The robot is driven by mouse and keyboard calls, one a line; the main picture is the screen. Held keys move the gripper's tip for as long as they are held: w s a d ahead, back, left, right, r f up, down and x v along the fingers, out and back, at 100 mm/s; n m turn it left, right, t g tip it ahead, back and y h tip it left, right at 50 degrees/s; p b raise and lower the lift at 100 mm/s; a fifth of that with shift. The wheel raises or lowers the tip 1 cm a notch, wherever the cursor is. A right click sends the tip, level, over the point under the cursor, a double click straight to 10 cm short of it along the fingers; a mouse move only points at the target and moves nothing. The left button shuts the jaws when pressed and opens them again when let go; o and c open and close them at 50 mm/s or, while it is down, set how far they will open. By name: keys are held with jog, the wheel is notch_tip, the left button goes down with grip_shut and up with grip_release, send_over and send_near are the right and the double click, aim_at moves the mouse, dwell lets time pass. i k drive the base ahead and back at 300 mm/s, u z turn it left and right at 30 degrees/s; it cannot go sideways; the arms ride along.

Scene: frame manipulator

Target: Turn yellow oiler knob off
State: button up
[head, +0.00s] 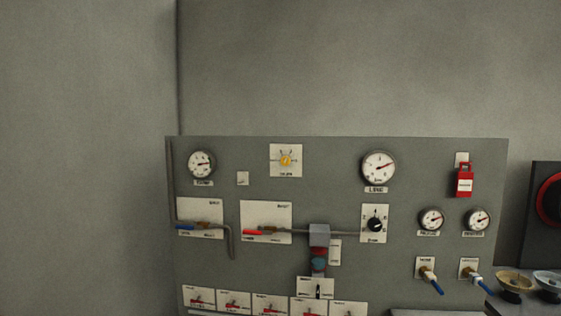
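The yellow knob (286,160) sits in the middle of a white square plate (278,148) near the top of the grey panel (330,170), left of centre. Dark markings ring the knob, and a label under it is too small to read surely. The knob's exact pointing direction cannot be made out. My gripper is not in the head view, and nothing touches the knob.
Round gauges (201,164) and (378,167) flank the knob's plate. Below are a blue-handled valve (186,227), a red-handled valve (255,232), a black knob (375,225) and several red switches. Space before the knob looks clear.

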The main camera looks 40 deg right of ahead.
aim_at(285, 160)
jog(key=z, duration=0.6)
jog(key=i, duration=1.1)
jog(key=z, duration=0.7)
